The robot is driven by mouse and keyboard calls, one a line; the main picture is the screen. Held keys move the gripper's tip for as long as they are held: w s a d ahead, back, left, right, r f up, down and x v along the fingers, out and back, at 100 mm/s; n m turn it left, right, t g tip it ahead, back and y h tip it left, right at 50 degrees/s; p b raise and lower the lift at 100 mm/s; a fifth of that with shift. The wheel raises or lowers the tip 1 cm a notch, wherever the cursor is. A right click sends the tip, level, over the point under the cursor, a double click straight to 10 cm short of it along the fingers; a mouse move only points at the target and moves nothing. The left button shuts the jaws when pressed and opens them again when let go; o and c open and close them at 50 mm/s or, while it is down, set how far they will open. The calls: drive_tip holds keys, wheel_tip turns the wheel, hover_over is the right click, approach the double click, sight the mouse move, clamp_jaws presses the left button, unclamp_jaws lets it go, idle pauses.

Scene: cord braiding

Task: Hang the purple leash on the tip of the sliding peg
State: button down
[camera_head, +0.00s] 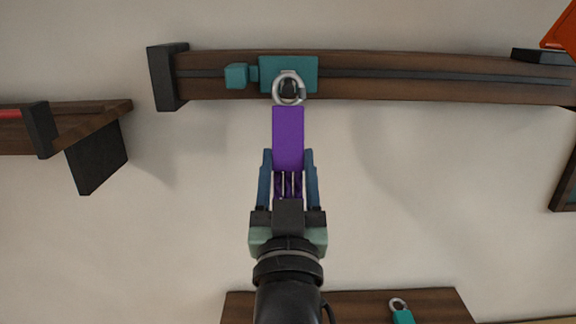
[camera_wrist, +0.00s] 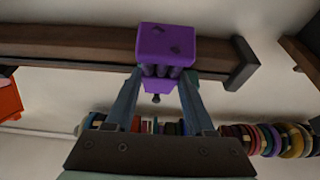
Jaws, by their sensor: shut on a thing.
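The purple leash (camera_head: 288,138) has a flat purple body with a grey metal ring (camera_head: 276,97) at its top end. My gripper (camera_head: 288,158) is shut on the leash's lower part, with blue fingers on both sides. The sliding peg is a teal block (camera_head: 305,70) on the wooden rail, with a dark peg tip (camera_head: 289,89) showing inside the ring. I cannot tell whether the ring is around the tip or only in front of it. In the wrist view the leash (camera_wrist: 180,42) hides the ring and the peg.
The wooden rail (camera_head: 430,80) has a dark slot and a black end block (camera_head: 167,77). A smaller teal block (camera_head: 236,76) sits left of the slider. A wooden shelf (camera_head: 85,122) is at left. A teal leash (camera_head: 403,316) lies on a lower board. Several coloured rolls (camera_wrist: 265,138) show in the wrist view.

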drive_tip(key=shift+c, duration=0.9)
unclamp_jaws()
drive_tip(key=shift+s+f, duration=0.15)
drive_tip(key=shift+s, duration=0.1)
drive_tip(key=v, duration=1.2)
drive_tip(key=s+r+t+b, duration=0.2)
drive_tip(key=r+b, duration=0.1)
drive_tip(key=r, duration=0.6)
drive_tip(key=s+r+t+b, duration=0.2)
drive_tip(key=r+t+b, duration=0.1)
drive_tip(key=r, duration=0.6)
drive_tip(key=shift+b, duration=0.6)
